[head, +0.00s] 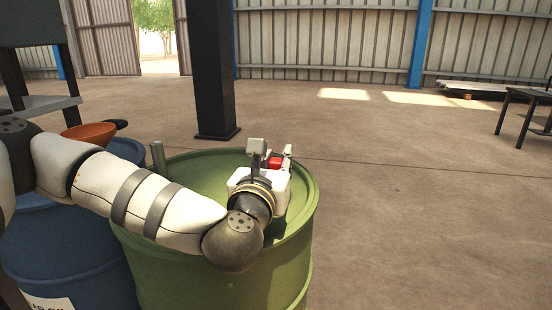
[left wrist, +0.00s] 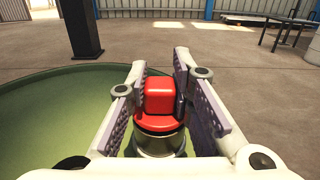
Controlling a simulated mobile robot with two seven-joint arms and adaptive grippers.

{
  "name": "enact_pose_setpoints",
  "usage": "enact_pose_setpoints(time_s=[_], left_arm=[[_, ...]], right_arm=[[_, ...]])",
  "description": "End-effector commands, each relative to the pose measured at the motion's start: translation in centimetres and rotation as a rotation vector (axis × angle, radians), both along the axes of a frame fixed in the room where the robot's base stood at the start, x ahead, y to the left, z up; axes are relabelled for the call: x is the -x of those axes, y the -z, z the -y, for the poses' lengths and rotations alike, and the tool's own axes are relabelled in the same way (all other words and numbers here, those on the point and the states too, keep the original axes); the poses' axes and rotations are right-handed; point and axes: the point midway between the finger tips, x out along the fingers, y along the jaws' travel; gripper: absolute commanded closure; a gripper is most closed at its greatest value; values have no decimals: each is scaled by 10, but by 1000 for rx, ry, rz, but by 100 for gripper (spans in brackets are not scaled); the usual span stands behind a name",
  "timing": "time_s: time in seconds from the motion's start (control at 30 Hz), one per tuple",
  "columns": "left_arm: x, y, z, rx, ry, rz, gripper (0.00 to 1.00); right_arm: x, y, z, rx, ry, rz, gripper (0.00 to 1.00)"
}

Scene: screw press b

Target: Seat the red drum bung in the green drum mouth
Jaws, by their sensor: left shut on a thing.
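The red drum bung (left wrist: 160,97) has a square head and a wider round flange. It also shows as a small red patch in the head view (head: 275,162). My left gripper (head: 271,157) is shut on the bung over the right part of the green drum (head: 185,270). In the left wrist view the two padded fingers of the left gripper (left wrist: 160,95) stand on either side of the head. A silvery round part (left wrist: 160,143) shows directly below the red flange; I cannot tell whether it belongs to the bung or to the drum mouth. My right gripper is out of view.
A blue drum (head: 65,255) stands left of the green drum, with an orange funnel (head: 89,134) on it. A short upright grey post (head: 157,158) shows by the green drum's rim. A dark column (head: 213,70) stands behind. The floor at right is clear.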

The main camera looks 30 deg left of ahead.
Motion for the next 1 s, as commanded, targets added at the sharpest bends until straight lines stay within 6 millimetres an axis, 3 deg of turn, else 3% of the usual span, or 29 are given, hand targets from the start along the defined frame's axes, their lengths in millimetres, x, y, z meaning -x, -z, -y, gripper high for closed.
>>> enact_pose_setpoints(time_s=[0.93, 0.97, 1.0], left_arm=[[0, 4, 0, 1, 0, 1, 100], [0, 4, 0, 1, 0, 1, 72], [0, 4, 0, 1, 0, 1, 63]], right_arm=[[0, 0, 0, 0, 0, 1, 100], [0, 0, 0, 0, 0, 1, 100], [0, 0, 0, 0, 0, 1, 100]])
